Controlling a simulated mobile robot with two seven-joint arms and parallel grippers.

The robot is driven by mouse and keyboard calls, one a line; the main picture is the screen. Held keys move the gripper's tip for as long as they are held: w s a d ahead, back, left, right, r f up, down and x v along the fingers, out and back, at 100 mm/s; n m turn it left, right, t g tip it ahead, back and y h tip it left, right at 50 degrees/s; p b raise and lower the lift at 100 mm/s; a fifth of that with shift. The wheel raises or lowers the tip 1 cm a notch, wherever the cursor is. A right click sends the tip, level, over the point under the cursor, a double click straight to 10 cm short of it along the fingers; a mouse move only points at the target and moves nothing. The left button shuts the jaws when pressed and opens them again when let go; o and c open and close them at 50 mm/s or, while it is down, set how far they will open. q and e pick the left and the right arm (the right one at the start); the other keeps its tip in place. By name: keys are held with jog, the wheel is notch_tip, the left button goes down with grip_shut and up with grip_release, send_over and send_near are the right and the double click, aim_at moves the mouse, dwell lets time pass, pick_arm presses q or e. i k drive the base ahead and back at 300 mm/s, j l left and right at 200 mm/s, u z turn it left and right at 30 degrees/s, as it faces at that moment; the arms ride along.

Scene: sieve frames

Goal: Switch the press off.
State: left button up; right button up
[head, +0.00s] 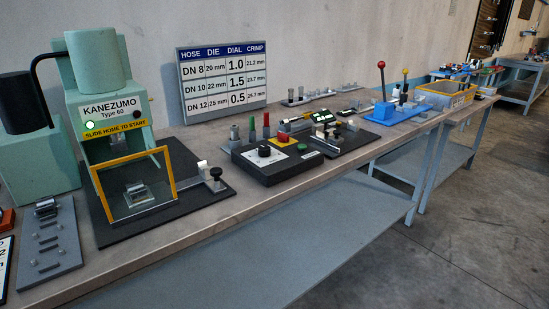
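The press (98,60) is a pale green machine at the left of the bench, labelled KANEZUMO Type 60. A small green lamp (90,127) on its front looks lit, and a dark round knob or button (137,113) sits at the right of the label. A yellow-framed clear guard (133,185) stands in front of its lower part. A black control box (268,176) lies to the right, with a black dial (264,150) on a white plate, a red button (283,140) and a small green-lit part (302,147). Neither of my grippers is in view.
A setting chart (222,82) stands behind the control box. A grey plate with pegs (48,240) lies at the front left. Farther right are a blue base with red and yellow levers (392,113) and a yellow-rimmed bin (445,95). The bench front (190,222) is clear.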

aim_at(283, 137)
jog(key=i+l, duration=0.2)
jog(key=l, duration=0.15)
jog(key=i+l, duration=0.15)
jog(key=l, duration=0.15)
jog(key=i+l, duration=0.2)
jog(key=l, duration=0.15)
jog(key=i+l+u, duration=0.1)
jog(key=l, duration=0.25)
jog(key=i+l, duration=0.25)
jog(key=l, duration=0.1)
